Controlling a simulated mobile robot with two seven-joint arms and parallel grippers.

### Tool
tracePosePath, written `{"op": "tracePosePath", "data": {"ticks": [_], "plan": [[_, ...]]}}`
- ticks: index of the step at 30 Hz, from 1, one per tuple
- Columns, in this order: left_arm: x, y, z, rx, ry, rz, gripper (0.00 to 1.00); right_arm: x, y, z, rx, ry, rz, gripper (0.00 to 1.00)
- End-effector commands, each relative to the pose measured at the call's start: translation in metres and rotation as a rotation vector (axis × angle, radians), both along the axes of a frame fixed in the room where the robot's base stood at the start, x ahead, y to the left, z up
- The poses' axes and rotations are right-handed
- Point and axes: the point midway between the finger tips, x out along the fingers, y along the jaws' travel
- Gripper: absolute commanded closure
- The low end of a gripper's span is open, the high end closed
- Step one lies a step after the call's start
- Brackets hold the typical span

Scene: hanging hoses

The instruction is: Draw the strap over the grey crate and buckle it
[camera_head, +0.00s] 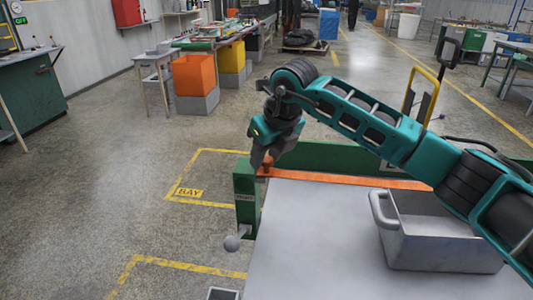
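The grey crate (445,245), an open metal bin with a handle at its left, stands on the right part of the pale tabletop. The orange strap (345,180) runs straight and flat along the table's back edge, behind the crate; its right part is hidden by my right arm. My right gripper (262,160) points down at the strap's left end, its fingers close together around a small upright orange piece there. A green post (246,205) with a small label stands at the table's left corner, just below the gripper. No separate buckle can be made out. My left gripper is out of view.
A green board (325,156) stands along the table's back edge. The pale tabletop (310,250) left of the crate is bare. Yellow floor lines mark a bay (189,193) at the left.

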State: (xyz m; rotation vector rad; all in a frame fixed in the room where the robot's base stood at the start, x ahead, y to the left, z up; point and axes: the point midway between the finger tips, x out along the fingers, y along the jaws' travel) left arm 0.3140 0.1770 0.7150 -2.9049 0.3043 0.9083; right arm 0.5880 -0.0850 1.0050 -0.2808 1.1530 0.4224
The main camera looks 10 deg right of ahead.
Motion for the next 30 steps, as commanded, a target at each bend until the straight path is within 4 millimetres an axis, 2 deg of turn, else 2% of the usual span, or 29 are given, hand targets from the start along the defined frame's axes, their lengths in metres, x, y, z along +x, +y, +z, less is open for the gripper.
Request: {"op": "tracePosePath", "data": {"ticks": [5,15,19,24,30], "plan": [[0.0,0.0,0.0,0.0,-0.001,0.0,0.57,-0.004,-0.002,0.014,0.001,-0.003,0.0,0.59],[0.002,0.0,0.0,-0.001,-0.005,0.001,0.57,-0.029,-0.016,0.081,0.0,-0.005,0.0,0.59],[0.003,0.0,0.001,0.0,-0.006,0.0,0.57,-0.037,-0.019,0.102,0.0,-0.005,0.0,0.59],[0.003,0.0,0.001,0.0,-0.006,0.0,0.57,-0.042,-0.022,0.117,0.001,-0.002,0.0,0.59],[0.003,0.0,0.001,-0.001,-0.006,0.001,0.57,-0.044,-0.023,0.12,0.002,-0.001,0.0,0.59]]}}
